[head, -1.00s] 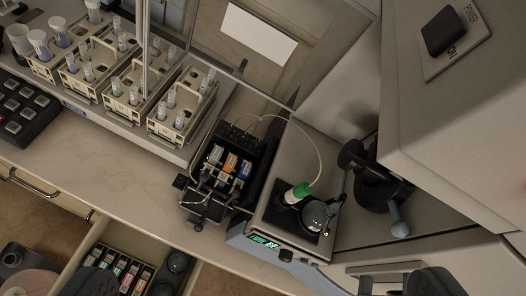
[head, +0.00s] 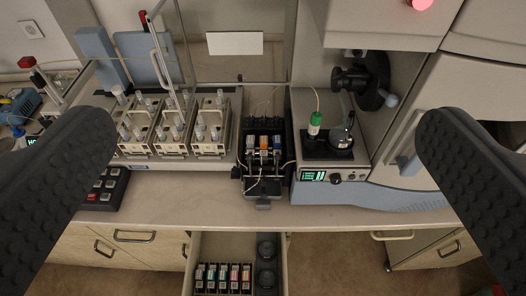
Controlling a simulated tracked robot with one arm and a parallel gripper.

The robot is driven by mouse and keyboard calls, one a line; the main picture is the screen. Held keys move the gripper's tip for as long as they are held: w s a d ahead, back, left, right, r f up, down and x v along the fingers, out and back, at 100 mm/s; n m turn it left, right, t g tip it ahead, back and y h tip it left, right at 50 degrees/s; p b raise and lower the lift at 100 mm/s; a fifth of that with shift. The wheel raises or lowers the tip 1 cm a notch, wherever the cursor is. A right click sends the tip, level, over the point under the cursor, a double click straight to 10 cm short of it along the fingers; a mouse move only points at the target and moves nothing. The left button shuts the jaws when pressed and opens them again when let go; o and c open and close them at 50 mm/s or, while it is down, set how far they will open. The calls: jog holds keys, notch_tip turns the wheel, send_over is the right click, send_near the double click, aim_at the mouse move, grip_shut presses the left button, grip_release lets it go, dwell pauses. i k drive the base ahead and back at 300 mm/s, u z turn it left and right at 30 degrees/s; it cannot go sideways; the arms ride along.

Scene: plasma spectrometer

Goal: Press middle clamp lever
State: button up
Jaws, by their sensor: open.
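The peristaltic pump (head: 264,155) is a black unit near the middle of the bench. My gripper (head: 265,180) is open and empty, with one dark ribbed finger at each side of the head view. The fingers are wide apart, and the pump shows between them, farther off. I see no contact with it.
Racks of vials (head: 172,137) stand left of the pump. The spectrometer (head: 385,195), with a green-capped bottle (head: 314,123), stands to the right. An open drawer (head: 239,245) with coloured cassettes juts out below the bench. A dark keypad (head: 106,188) lies at left.

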aim_at(264, 195)
jog(key=u, duration=1.6)
jog(key=k, duration=1.35)
jog(key=z, duration=1.05)
jog(key=i, duration=1)
jog(key=u, duration=0.05)
